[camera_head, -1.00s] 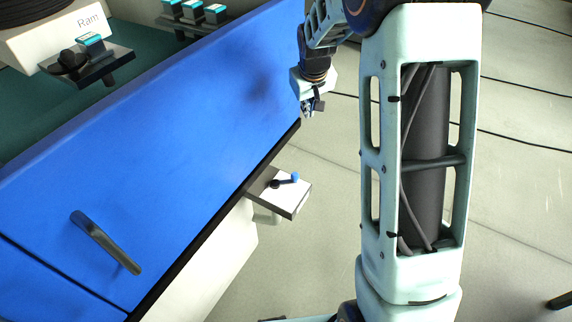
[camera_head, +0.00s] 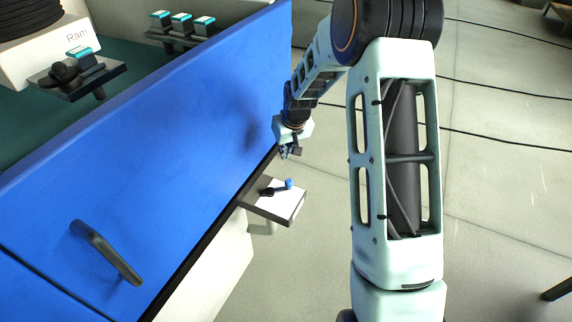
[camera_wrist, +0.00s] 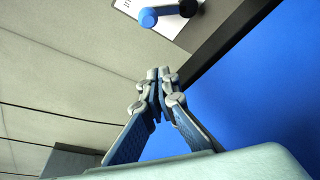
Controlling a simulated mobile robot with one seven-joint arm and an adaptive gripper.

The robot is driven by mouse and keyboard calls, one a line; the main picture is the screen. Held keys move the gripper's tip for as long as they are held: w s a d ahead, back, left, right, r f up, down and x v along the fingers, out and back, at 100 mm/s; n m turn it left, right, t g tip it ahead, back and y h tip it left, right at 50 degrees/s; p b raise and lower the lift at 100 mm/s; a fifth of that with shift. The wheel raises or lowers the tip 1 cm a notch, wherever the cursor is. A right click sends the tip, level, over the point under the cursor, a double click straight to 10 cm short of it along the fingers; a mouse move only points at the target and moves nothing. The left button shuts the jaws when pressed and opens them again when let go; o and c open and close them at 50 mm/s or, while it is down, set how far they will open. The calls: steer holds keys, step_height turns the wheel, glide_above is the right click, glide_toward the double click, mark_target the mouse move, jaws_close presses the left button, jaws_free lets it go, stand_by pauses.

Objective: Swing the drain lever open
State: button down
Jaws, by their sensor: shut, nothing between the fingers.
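The drain lever (camera_head: 278,188) is a short dark bar with a blue knob at its right end and a dark pivot at its left. It lies on top of a small box with a white plate (camera_head: 287,205), beside the blue cabinet's lower edge. In the wrist view the lever's blue knob (camera_wrist: 148,17) shows at the top, ahead of the fingertips and apart from them. My gripper (camera_head: 288,154) is just above and behind the lever in the head view. In the wrist view my gripper (camera_wrist: 158,76) has its fingertips together, with nothing between them.
The blue cabinet panel (camera_head: 200,130) stands close on the left, with a grey handle (camera_head: 105,252) sticking out. Above it are a dark bracket with a knob (camera_head: 75,72) and several teal-topped buttons (camera_head: 182,24). Open floor (camera_head: 490,190) with dark cables lies to the right.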

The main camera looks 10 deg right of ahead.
mark_target(279, 187)
step_height(279, 187, down, 9)
steer(key=shift+r, duration=0.15)
steer(key=shift+s+d, duration=0.1)
steer(key=shift+s, duration=0.4)
